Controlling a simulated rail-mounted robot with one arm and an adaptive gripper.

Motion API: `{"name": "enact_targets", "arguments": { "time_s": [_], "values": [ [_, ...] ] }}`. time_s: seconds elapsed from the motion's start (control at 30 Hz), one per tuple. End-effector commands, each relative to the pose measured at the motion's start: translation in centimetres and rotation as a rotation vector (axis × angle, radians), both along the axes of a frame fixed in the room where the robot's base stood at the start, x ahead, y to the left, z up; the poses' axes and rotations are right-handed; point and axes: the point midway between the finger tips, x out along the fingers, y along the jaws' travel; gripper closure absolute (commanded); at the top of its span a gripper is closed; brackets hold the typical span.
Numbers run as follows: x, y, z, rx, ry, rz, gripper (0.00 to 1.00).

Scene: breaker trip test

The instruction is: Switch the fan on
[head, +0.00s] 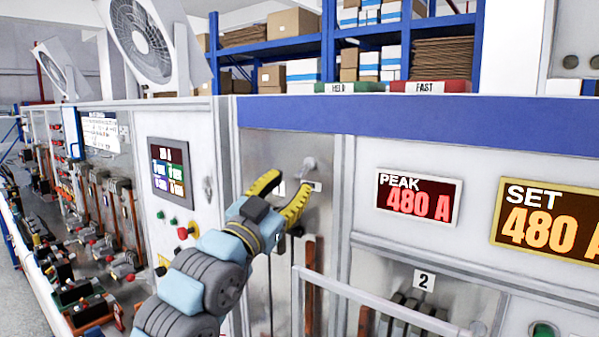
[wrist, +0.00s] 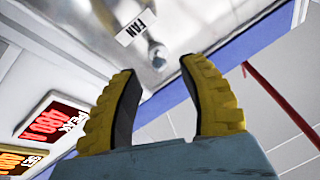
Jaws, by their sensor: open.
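A small metal toggle switch (head: 310,164) is on the bare metal panel, left of the red PEAK display. In the wrist view its rounded metal lever (wrist: 157,55) sits beside a white label (wrist: 137,27) reading FAN. My gripper (head: 283,192) has yellow ribbed fingers spread apart and empty. In the head view it is just left of and below the switch. In the wrist view the lever shows beyond the gap between the fingertips (wrist: 160,76), apart from both as far as I can tell. A large grey fan (head: 143,38) stands on top of the cabinet at upper left.
The red PEAK display (head: 418,196) and amber SET display (head: 549,222) both read 480 A. A grey rail (head: 370,300) crosses below the panel. A control box (head: 172,178) with a screen and buttons is at left. Blue shelving (head: 329,40) stands behind.

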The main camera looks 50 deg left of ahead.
Motion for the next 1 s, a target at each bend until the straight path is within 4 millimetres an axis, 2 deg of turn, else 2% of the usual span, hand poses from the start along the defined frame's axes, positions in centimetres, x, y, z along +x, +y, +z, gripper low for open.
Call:
{"name": "enact_targets", "arguments": {
  "time_s": [0.1, 0.3, 0.77, 0.9, 0.93, 1.0],
  "values": [
    [1.6, 0.6, 0.6, -0.005, 0.000, -0.001, 0.57],
    [3.1, 1.2, 1.3, -0.003, -0.001, -0.001, 0.57],
    [3.7, 1.5, 1.4, -0.002, 0.000, 0.000, 0.57],
    [3.7, 1.5, 1.4, -0.002, 0.000, 0.000, 0.97],
    [3.7, 1.5, 1.4, -0.002, 0.000, 0.000, 1.00],
    [3.6, 1.5, 1.4, -0.002, 0.000, 0.000, 1.00]
  ]
}}
